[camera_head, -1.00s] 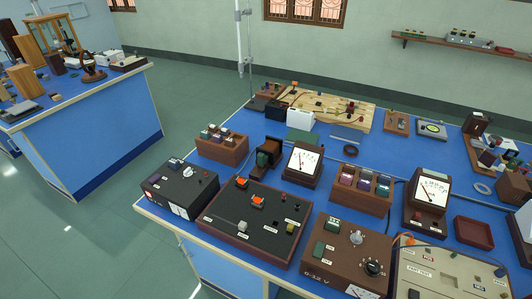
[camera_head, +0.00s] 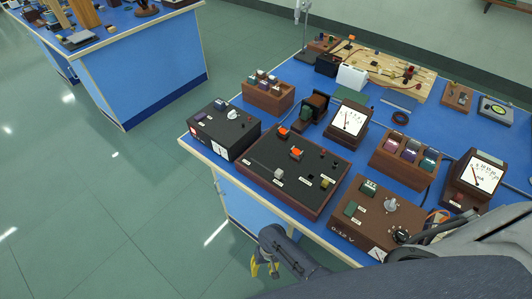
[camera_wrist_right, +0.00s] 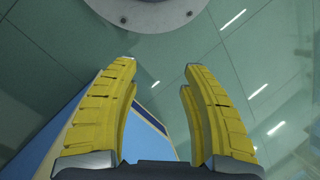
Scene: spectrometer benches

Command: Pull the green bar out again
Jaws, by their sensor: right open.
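Several green pieces show in the head view, and I cannot tell for sure which one is the green bar. A green piece (camera_head: 306,113) sits in the dark wooden stand (camera_head: 319,101) behind the black panel. My left gripper does not show.
The black panel with orange parts (camera_head: 292,170) and a black box (camera_head: 222,130) stand along the bench's front edge. Meters and wooden blocks crowd the blue top. Another blue bench (camera_head: 150,75) stands at the upper left, with open floor (camera_head: 90,190) before it.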

